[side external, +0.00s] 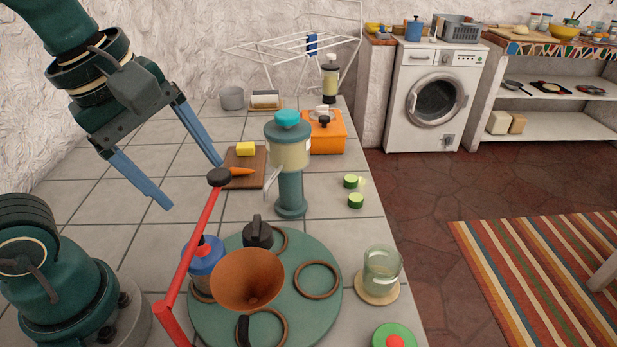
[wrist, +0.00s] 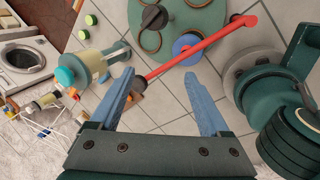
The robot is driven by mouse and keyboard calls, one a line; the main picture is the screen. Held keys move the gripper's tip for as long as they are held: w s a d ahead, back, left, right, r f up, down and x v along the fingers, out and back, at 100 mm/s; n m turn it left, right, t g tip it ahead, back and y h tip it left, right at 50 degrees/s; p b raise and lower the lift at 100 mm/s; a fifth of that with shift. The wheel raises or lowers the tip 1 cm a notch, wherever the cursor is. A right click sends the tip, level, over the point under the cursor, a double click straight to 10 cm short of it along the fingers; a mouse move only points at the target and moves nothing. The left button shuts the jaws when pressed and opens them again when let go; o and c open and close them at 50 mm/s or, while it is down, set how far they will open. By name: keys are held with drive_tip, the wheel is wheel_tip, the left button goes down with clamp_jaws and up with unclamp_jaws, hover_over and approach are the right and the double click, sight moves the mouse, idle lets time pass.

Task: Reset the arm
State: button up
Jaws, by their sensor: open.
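My gripper (side external: 196,176) hangs above the tiled counter at the left, with its two blue fingers spread wide and nothing between them. In the wrist view my gripper (wrist: 160,95) also shows its fingers apart. A red rod (side external: 193,255) with a dark round end (side external: 219,177) slants over the counter to the right of the fingers. In the wrist view the red rod (wrist: 190,52) runs across beyond the fingertips.
A green round board (side external: 325,325) holds rings, an orange-brown funnel (side external: 247,279) and a blue item (side external: 207,256). A tall teal-and-cream dispenser (side external: 290,160), cutting board (side external: 257,160), orange box (side external: 327,140) and glass jar (side external: 382,270) stand nearby. Bare tiles lie left.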

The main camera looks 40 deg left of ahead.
drive_tip(key=f+m, duration=0.1)
drive_tip(key=m, duration=0.3)
drive_tip(key=s+a+f+m+t, duration=0.1)
drive_tip(key=m, duration=0.4)
drive_tip(key=f+m, duration=0.1)
drive_tip(key=m, duration=0.3)
drive_tip(key=shift+s+a+f+m+t, duration=0.15)
drive_tip(key=shift+s+f+m+t, duration=0.15)
drive_tip(key=shift+m, duration=0.9)
drive_tip(key=shift+w+m, duration=0.2)
drive_tip(key=shift+m, duration=0.7)
